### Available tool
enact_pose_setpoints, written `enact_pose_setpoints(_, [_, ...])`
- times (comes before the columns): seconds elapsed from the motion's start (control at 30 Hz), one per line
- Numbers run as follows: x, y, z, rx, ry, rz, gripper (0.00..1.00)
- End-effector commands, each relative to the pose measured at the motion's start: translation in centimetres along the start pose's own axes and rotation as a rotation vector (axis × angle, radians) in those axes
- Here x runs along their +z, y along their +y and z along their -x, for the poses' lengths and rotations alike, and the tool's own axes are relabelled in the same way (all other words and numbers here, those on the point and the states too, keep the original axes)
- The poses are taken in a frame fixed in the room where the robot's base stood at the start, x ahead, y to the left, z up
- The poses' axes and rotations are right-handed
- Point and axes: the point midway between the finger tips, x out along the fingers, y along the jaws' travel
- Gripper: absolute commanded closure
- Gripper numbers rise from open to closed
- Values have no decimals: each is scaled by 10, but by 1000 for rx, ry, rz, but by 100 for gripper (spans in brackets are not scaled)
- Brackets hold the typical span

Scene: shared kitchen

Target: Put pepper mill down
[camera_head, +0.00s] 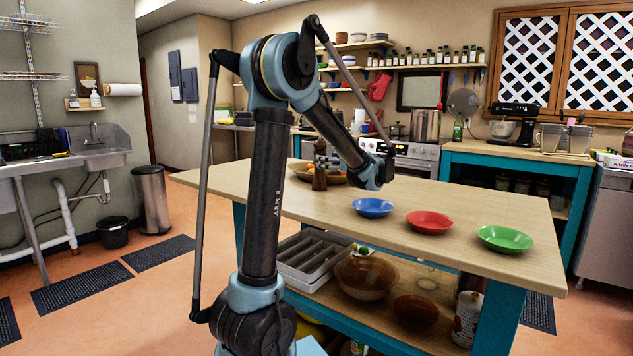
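The dark brown pepper mill (320,181) is upright over the left part of the wooden island top (460,215), in front of a bowl. My gripper (322,160) reaches in from the right, and its fingers lie across the mill's upper part. It looks shut on the mill, though the fingers are small here and partly merge with it. The mill's foot is at or just above the wood; I cannot tell whether it touches.
A wooden bowl of fruit (300,171) is just behind the mill. A blue bowl (373,208), a red bowl (430,222) and a green bowl (505,239) stand in a row to the right. The wood between mill and blue bowl is clear.

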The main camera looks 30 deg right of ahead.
Motion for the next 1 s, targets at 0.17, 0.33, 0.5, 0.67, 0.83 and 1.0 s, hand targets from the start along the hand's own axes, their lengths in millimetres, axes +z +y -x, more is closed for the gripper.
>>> enact_pose_setpoints(0.17, [0,0,-6,1,0,0,35])
enact_pose_setpoints(0.33, [2,1,-25,3,0,0,35])
enact_pose_setpoints(0.5, [3,0,-47,3,0,0,35])
enact_pose_setpoints(0.67, [3,0,-54,0,0,0,35])
enact_pose_setpoints(0.83, [3,0,-54,0,0,0,39])
enact_pose_setpoints(1.0, [3,0,-54,0,0,0,78])
